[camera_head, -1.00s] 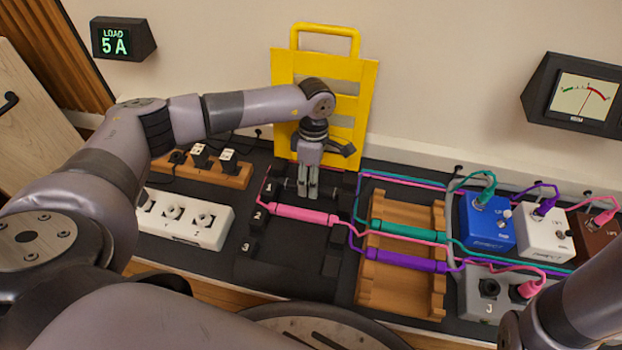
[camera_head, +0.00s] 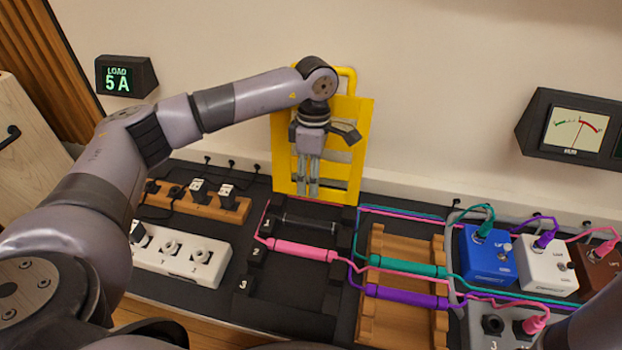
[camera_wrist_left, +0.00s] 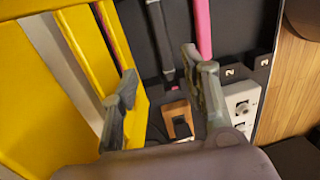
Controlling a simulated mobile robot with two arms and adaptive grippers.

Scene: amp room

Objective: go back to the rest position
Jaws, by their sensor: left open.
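My left gripper (camera_head: 308,192) is open and empty. It hangs in front of the yellow rack (camera_head: 366,135), above the back end of the numbered black holder (camera_head: 250,268). In the left wrist view its two fingers (camera_wrist_left: 165,95) stand apart with nothing between them. A black cable piece (camera_head: 308,222) lies in slot 1 below the gripper, apart from it. A pink cable piece (camera_head: 305,250) lies in slot 2. My right gripper is not in view; only part of my right arm shows at the lower right.
A wooden cradle (camera_head: 372,318) holds teal (camera_head: 405,267) and purple (camera_head: 405,297) cable pieces. Pedals, including a blue one (camera_head: 487,256), stand at right. A white power strip (camera_head: 180,258) and a wooden plug strip (camera_head: 215,208) lie at left. The wall is close behind the rack.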

